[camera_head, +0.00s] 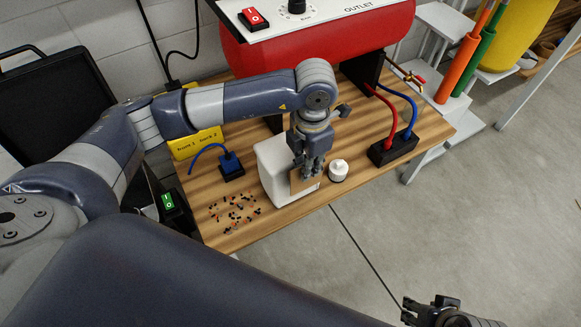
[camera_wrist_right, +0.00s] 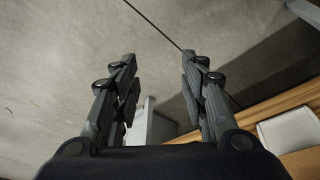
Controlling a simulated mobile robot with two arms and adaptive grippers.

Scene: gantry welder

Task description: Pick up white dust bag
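The white dust bag (camera_head: 272,165) stands on the wooden table as a pale, box-like shape with a tan panel (camera_head: 303,183) on its side facing me. My left gripper (camera_head: 308,168) points down at this panel, its fingers in front of the bag and overlapping the panel. The fingers look close together, but I cannot tell whether they grip the panel. My right gripper (camera_head: 425,312) is off the table at the lower right, over the floor. In the right wrist view its fingers (camera_wrist_right: 160,75) are spread and empty, and a white shape, likely the bag (camera_wrist_right: 290,130), shows at the right.
A small white capped container (camera_head: 338,171) stands right of the bag. A black block with red and blue hoses (camera_head: 393,150) is farther right. A blue plug piece (camera_head: 231,166) and scattered small bits (camera_head: 234,211) lie left. A red tank (camera_head: 320,40) stands behind.

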